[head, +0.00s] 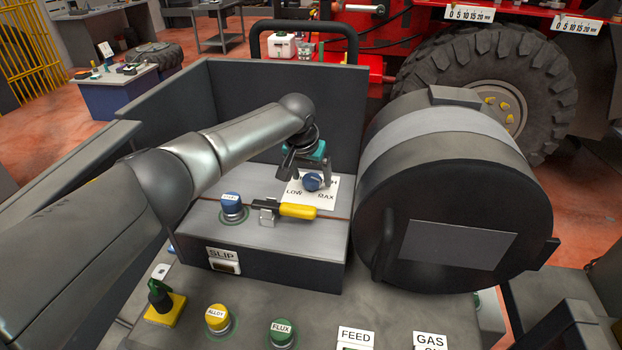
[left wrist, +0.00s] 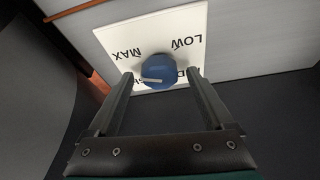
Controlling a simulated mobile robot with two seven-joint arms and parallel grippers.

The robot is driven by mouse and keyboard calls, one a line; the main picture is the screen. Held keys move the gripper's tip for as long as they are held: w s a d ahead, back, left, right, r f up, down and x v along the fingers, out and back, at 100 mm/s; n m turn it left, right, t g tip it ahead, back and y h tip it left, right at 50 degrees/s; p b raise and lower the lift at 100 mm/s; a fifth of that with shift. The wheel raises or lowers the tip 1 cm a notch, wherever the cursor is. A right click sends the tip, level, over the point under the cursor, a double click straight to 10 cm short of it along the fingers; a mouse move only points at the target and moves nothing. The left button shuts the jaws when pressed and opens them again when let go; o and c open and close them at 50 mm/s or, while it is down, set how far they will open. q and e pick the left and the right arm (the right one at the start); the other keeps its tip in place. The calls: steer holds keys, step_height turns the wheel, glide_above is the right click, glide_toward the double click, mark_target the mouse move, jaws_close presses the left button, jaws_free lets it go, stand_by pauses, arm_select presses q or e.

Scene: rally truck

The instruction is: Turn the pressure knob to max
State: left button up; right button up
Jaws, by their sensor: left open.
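The blue pressure knob (head: 312,182) sits on a white dial plate (head: 322,204) on the grey panel. In the left wrist view the knob (left wrist: 160,68) has a white pointer mark turned toward the lower left, near a partly hidden label ending in H, below MAX. My left gripper (head: 307,175) is open at the dial. In the left wrist view its fingers (left wrist: 159,76) stand on either side of the knob, with visible gaps. My right gripper is not in view.
A large dark drum (head: 455,210) stands close on the right. Grey walls enclose the back and left. Yellow (head: 217,318) and green (head: 282,332) buttons sit on the lower console.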

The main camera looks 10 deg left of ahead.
arm_select(q)
steer(key=shift+c, duration=0.3)
jaws_close()
steer(key=shift+m+p, duration=0.3)
steer(key=shift+p, duration=0.05)
steer(key=shift+m+h, duration=0.3)
steer(key=shift+m, duration=0.1)
steer(key=shift+o, duration=0.3)
jaws_free()
